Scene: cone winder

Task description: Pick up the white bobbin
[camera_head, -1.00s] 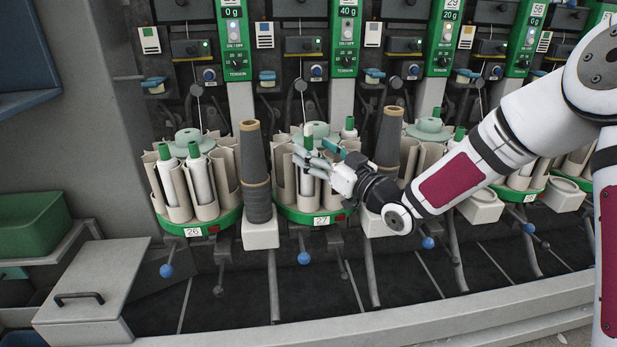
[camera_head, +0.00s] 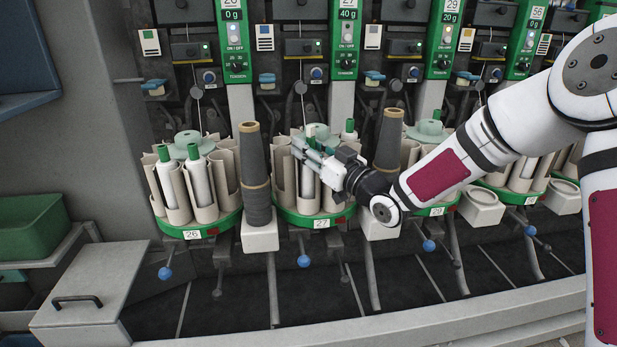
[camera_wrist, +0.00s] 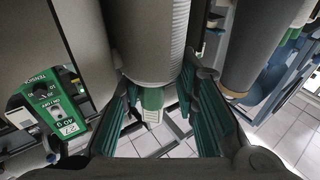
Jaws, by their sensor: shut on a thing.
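In the head view my gripper (camera_head: 308,148) is at the upper part of the round bobbin magazine marked 27 (camera_head: 345,214). The fingers partly hide the bobbin there. I cannot tell whether it is raised from its pocket.
A tall grey cone (camera_head: 255,175) stands close left of my gripper, and another (camera_head: 389,138) stands just right. A similar magazine marked 26 (camera_head: 215,226) holds bobbins with green tips. Green control panels (camera_head: 346,40) rise behind. A lidded box (camera_head: 88,285) is at lower left.

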